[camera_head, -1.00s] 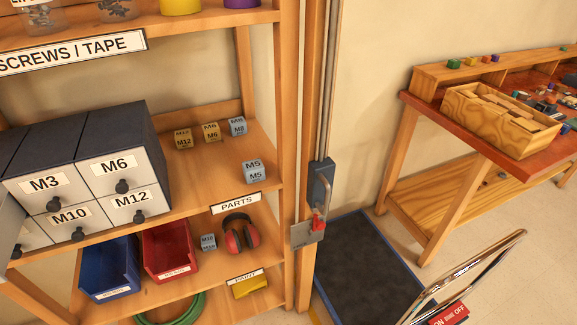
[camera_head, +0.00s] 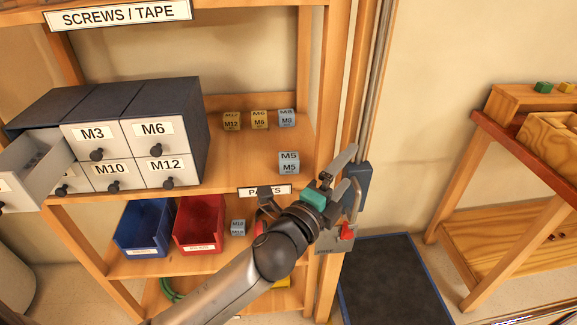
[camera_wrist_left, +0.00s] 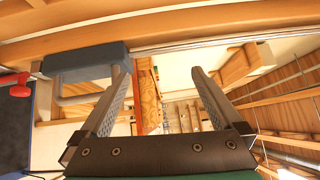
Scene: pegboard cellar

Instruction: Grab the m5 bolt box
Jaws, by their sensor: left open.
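The M5 bolt box (camera_head: 289,163) is a small grey-blue box with white M5 labels. It stands on the parts shelf near its front right, in the head view. My left gripper (camera_head: 350,172) is to the right of the box and apart from it, in front of the shelf's right post. Its fingers are spread and empty, pointing up and right. In the left wrist view my left gripper (camera_wrist_left: 160,95) shows two parted fingers with nothing between them. The M5 box does not show in that view. My right gripper is not in view.
M12, M6 and M8 boxes (camera_head: 259,120) stand farther back on the same shelf. A drawer cabinet (camera_head: 150,140) fills its left, with one drawer (camera_head: 35,165) pulled out. The shelf post (camera_head: 342,90) and a blue bracket with a red lever (camera_head: 347,232) are close to my left gripper.

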